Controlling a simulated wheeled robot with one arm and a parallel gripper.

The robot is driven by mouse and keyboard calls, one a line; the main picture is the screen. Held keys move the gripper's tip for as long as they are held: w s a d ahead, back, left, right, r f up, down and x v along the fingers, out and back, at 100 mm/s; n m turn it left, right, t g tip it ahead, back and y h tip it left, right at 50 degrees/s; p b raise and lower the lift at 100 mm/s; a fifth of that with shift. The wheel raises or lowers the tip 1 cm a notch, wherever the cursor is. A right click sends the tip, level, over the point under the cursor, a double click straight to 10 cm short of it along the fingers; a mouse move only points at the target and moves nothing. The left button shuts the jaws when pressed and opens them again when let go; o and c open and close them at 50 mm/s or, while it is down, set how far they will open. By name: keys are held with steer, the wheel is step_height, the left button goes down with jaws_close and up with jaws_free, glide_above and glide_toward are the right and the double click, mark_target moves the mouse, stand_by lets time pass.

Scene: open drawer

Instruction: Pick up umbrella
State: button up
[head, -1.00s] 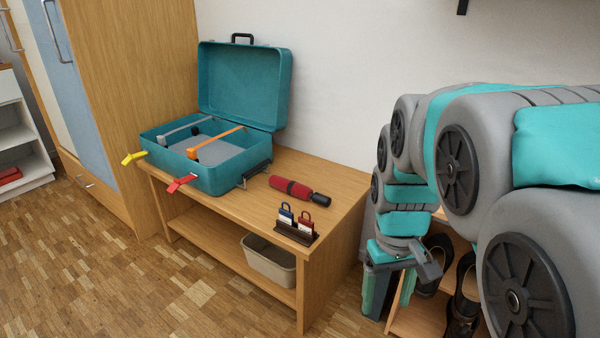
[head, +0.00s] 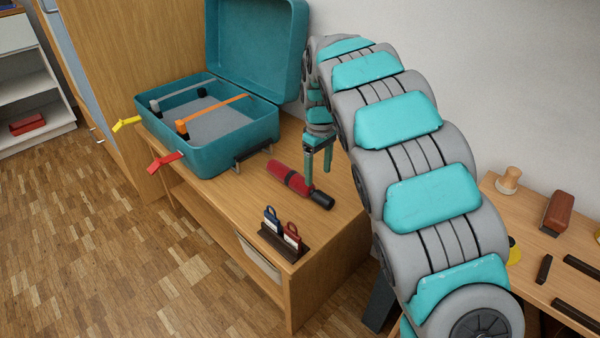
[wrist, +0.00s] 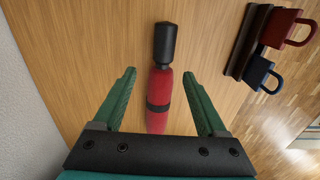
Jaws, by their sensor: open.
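The umbrella (head: 289,180) is short and folded, red with a black band and a black handle. It lies on the wooden bench top (head: 232,192), to the right of the teal case. My gripper (head: 318,178) is open, pointing down just behind the umbrella in the head view. In the wrist view the umbrella (wrist: 159,90) runs between the two green fingers of my gripper (wrist: 160,88), touching neither. Its black handle extends beyond the fingertips, and its near end is hidden by the gripper body.
An open teal case (head: 215,155) stands left of the umbrella. A dark holder (head: 285,243) with a blue and a red padlock-like item stands near the bench's front edge. A wall rises behind. Another wooden surface (head: 520,235) with small items is at right.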

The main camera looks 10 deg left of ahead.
mark_target(317, 191)
steer(key=shift+s+f+p, duration=0.2)
steer(key=shift+f+p, duration=0.1)
steer(key=shift+f, duration=1.65)
steer(key=shift+s+f+p, duration=0.15)
steer(key=shift+f+p, duration=0.1)
steer(key=shift+f, duration=1.7)
steer(key=shift+c, duration=0.4)
jaws_close()
